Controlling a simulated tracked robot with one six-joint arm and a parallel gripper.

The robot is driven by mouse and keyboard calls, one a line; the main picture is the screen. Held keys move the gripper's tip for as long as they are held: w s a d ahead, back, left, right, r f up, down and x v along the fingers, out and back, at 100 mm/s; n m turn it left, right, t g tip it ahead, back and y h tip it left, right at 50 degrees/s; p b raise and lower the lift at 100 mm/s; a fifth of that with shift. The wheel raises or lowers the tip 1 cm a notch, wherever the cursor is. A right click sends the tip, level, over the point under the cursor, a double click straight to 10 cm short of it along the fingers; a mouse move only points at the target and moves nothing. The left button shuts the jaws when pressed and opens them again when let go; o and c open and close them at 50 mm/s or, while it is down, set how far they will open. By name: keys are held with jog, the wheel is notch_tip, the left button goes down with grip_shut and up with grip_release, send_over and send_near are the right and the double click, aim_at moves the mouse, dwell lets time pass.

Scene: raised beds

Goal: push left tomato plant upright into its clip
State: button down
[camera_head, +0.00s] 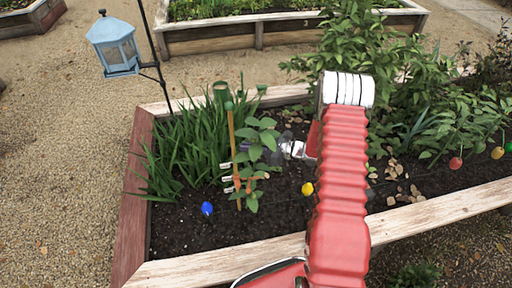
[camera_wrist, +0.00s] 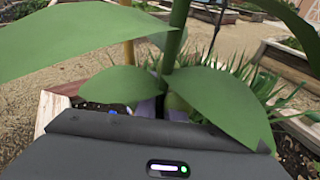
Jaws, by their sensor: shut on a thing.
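The left tomato plant (camera_head: 252,198) stands in the raised bed, close to the right of a wooden stake (camera_head: 232,140) with a green top. An orange clip (camera_head: 246,189) sits low on the stake, partly behind leaves. My gripper (camera_head: 262,154) reaches in from the right at the plant's mid height, its tips largely hidden by leaves. In the wrist view my gripper (camera_wrist: 160,108) is shut on the plant's green stem (camera_wrist: 174,42), which looks nearly upright. Broad leaves cover much of that view, and the stake (camera_wrist: 128,50) shows left of the stem.
Grassy leaves (camera_head: 180,150) crowd the left of the bed. A blue ball (camera_head: 207,208) and a yellow ball (camera_head: 307,188) mark the soil. A blue lantern (camera_head: 115,48) hangs at the back left. Dense leafy plants (camera_head: 435,90) fill the right side. Bare soil lies in front.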

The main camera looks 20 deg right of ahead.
jog(key=shift+w+a, duration=0.25)
jog(key=shift+a, duration=0.45)
jog(key=c, duration=1.8)
grip_release()
jog(key=shift+s, duration=0.1)
jog(key=shift+c, duration=0.2)
jog(key=shift+s+d, duration=0.1)
jog(key=v, duration=1.3)
jog(key=shift+r, duration=0.25)
jog(key=shift+s+d, duration=0.1)
jog(key=shift+s, duration=0.05)
